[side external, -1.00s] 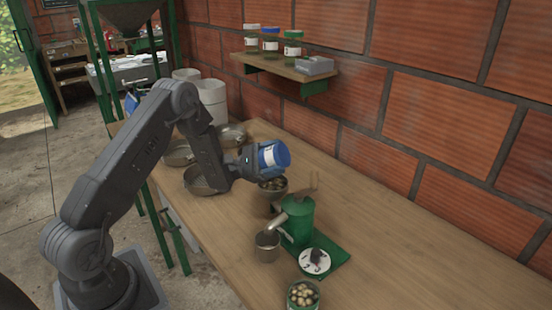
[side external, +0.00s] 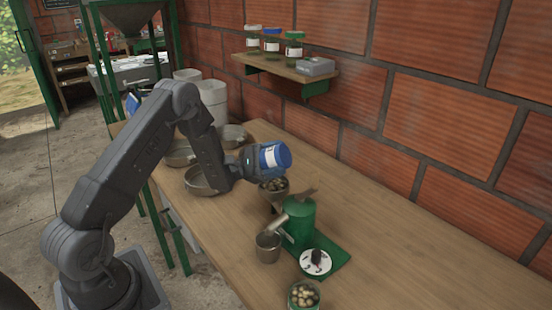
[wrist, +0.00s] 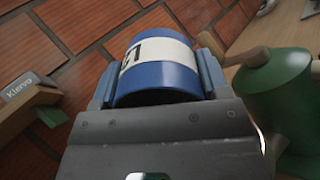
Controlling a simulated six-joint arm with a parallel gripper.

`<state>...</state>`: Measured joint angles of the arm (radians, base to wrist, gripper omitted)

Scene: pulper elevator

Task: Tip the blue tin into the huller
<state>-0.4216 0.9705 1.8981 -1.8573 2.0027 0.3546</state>
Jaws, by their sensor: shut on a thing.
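The blue tin (side external: 274,156) has a white label band and is tilted over on its side. In the wrist view the blue tin (wrist: 156,68) sits between my two fingers (wrist: 158,88). The tin's mouth and contents are hidden. The green huller body also shows at the right of the wrist view (wrist: 275,95).
A metal cup (side external: 268,247) stands under the huller's spout. A green tin of beans (side external: 303,294) is at the front. Metal pans (side external: 205,180) lie behind my arm. A wall shelf (side external: 284,66) holds jars. The bench's right side is clear.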

